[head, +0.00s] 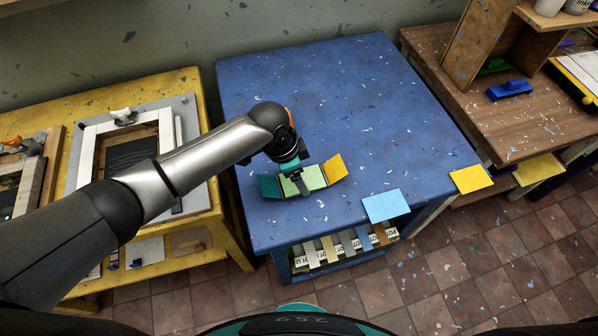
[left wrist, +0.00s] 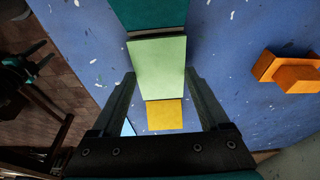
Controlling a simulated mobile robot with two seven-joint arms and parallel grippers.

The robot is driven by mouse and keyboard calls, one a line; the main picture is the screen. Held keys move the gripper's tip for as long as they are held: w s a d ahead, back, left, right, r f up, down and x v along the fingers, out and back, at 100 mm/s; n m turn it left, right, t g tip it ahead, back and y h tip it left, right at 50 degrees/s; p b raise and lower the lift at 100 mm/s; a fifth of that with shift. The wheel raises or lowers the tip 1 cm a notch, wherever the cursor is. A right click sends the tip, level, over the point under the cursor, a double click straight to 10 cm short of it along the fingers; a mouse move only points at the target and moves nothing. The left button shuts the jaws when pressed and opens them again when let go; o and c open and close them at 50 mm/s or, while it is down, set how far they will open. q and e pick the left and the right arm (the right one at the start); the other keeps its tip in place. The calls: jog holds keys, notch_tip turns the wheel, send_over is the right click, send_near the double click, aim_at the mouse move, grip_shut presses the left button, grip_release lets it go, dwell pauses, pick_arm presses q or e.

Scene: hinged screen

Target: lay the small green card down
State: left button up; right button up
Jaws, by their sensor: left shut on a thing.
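A light green card (head: 315,176) is the middle one of a row of three panels over the blue table (head: 340,85). A dark teal panel (head: 270,187) is on its left and a yellow-orange panel (head: 334,168) on its right, both looking tilted. I cannot tell whether they are joined. My left gripper (head: 300,184) is shut on the light green card. In the left wrist view the card (left wrist: 158,66) lies between the fingers (left wrist: 160,76), with the teal panel (left wrist: 148,12) above and the yellow-orange one (left wrist: 164,115) below. The card's underside is hidden.
A light blue card (head: 385,205) overhangs the table's front edge, and a yellow card (head: 470,179) its right corner. An orange block (left wrist: 290,72) lies beside the panels. A yellow table (head: 190,90) with frames stands left, a brown bench (head: 450,75) right. The table's back is clear.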

pick_arm(q)
jog(key=shift+f, duration=0.45)
jog(key=o, duration=1)
jog(key=p+v, duration=0.2)
jog(key=d+p+v, duration=0.1)
jog(key=p+v, duration=0.1)
jog(key=p, duration=0.1)
jog(key=p+v, duration=0.2)
jog(key=v, duration=0.1)
jog(key=shift+w+d+r, duration=0.2)
jog(key=shift+d+r, duration=0.05)
jog(key=shift+d, duration=0.1)
jog(key=shift+f, duration=0.1)
